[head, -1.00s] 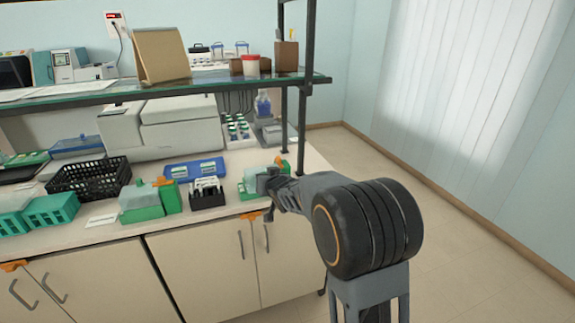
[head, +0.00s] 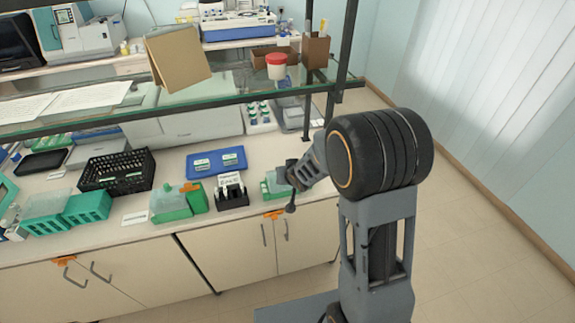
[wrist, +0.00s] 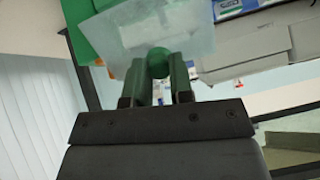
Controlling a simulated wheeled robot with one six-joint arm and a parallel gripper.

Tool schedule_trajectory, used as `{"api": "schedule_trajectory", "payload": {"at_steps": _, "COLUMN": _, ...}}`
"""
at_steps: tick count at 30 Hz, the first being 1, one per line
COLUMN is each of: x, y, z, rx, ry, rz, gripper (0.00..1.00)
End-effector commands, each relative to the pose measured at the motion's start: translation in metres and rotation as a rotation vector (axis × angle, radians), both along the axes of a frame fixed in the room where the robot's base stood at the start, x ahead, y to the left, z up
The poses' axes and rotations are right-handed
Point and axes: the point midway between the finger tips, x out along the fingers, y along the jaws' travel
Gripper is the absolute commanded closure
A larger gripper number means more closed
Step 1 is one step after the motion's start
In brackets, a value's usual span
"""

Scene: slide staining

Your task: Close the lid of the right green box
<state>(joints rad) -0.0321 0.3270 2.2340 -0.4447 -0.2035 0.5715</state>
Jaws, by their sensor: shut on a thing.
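The right green box (head: 273,190) stands near the right end of the bench, partly hidden by my gripper. In the wrist view its green body (wrist: 84,22) is at the upper left, with a pale translucent lid (wrist: 125,32) across the top. My gripper (wrist: 158,68) is shut on the lid's round green knob (wrist: 157,57). In the head view my gripper (head: 287,180) is at the right side of this box. I cannot tell how far the lid stands open.
A black slide rack (head: 232,196) and another green box (head: 172,206) stand to the left. A blue tray (head: 216,162) lies behind them, and a black basket (head: 117,172) is farther left. A glass shelf (head: 180,104) and its dark post (head: 341,70) are above and behind.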

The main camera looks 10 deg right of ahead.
Motion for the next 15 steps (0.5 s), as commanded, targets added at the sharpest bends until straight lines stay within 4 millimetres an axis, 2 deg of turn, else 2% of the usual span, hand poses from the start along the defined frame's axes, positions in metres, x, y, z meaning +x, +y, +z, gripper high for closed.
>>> {"api": "schedule_trajectory", "payload": {"at_steps": 14, "x": -0.0016, "y": -0.0048, "z": 0.0, "rx": 0.001, "ry": 0.006, "rz": -0.007, "gripper": 1.0}}
{"api": "schedule_trajectory", "payload": {"at_steps": 15, "x": -0.0016, "y": -0.0048, "z": 0.0, "rx": 0.0, "ry": 0.006, "rz": -0.008, "gripper": 0.76}}
